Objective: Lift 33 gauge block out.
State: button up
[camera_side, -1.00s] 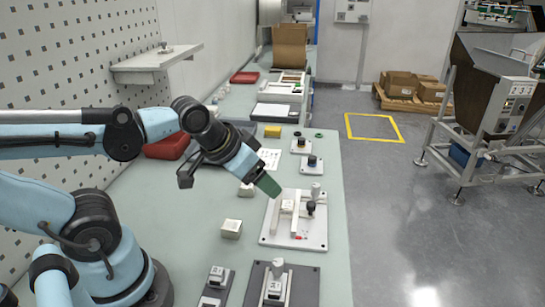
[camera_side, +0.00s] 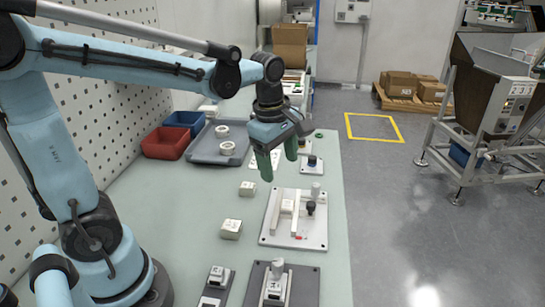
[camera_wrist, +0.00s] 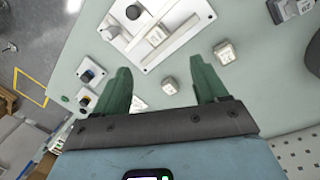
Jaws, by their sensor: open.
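My gripper (camera_side: 278,162) points down with its two green fingers apart and nothing between them. It is above the bench, behind the white fixture plate in the side view. The wrist view also shows my gripper (camera_wrist: 160,66) open. The white fixture plate (camera_side: 312,238) carries raised rails, a dark knob and a small pale block (camera_side: 287,206) by the rails. That block (camera_wrist: 156,37) also shows in the wrist view, beyond the fingertips. Two loose pale blocks stand left of the fixture, one nearer (camera_side: 231,229) and one farther (camera_side: 248,188). I cannot read which block is marked 33.
A grey tray (camera_side: 203,153) with two white rings, a red bin (camera_side: 164,143) and a blue bin (camera_side: 184,122) stand at the back left. Dark plates with pale blocks (camera_side: 302,291) lie at the front. The bench left of the loose blocks is clear.

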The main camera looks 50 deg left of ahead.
jog(key=w+n+g, duration=0.1)
jog(key=w+n, duration=0.1)
jog(key=n, duration=0.5)
send_over(287, 204)
jog(key=shift+g, duration=0.4)
jog(key=f, duration=0.8)
jog(key=shift+s+a, duration=0.2)
jog(key=shift+a, duration=0.1)
jog(key=shift+w+d+f, duration=0.1)
jog(key=shift+d+f, duration=0.05)
jog(key=shift+f, duration=1.2)
jog(key=shift+w+d+f, duration=0.1)
jog(key=shift+d+f, duration=0.05)
jog(key=shift+f, duration=1.15)
grip_shut()
jog(key=shift+r, duration=0.15)
